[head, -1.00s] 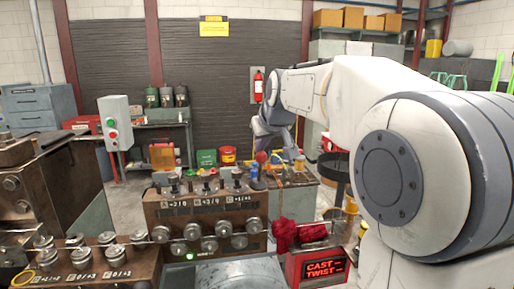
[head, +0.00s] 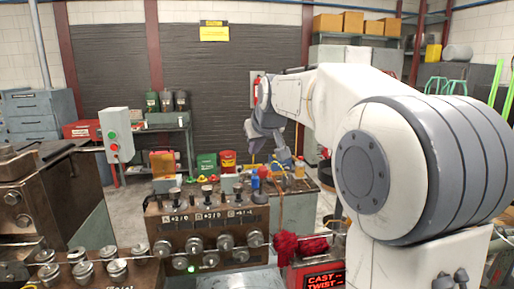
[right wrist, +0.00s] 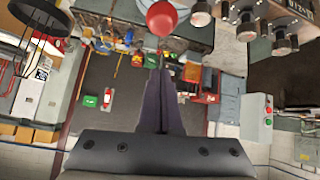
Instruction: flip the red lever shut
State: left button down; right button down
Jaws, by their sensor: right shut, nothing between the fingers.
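The red lever shows as a round red ball knob (right wrist: 162,18) at the top of the right wrist view, on a short stem. In the head view the red knob (head: 263,172) is small, at the back right of the block with dials and rollers. My right gripper (head: 283,158) is at the end of the arm reaching in from the right, just above and behind the knob. My left gripper is out of view.
The roller block (head: 205,222) stands in front of the knob. A blue bottle (head: 255,181) is close beside the knob. A grey control box (head: 116,134) stands at left.

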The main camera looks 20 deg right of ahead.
jog(key=b+v, duration=0.1)
jog(key=v, duration=0.8)
jog(key=shift+s+f, duration=0.2)
jog(key=shift+s, duration=0.4)
jog(key=shift+a, duration=0.1)
jog(key=s+a+f+n+g+y, duration=0.2)
jog(key=s+a+f, duration=0.2)
jog(key=a+f, duration=0.5)
jog(key=s+a+f+n+g+y, duration=0.1)
jog(key=s+a+f+n+g, duration=0.1)
jog(key=s+a+f, duration=0.5)
jog(key=s+a+f+n+g, duration=0.1)
jog(key=s+a+f+g, duration=0.1)
jog(key=s+f, duration=0.6)
jog(key=s+a+f+n+g, duration=0.2)
jog(key=s+a+f+g, duration=0.1)
jog(key=s+f, duration=0.5)
jog(key=shift+s+a+f+n+h, duration=0.35)
jog(key=shift+s+a, duration=0.2)
jog(key=shift+s, duration=0.1)
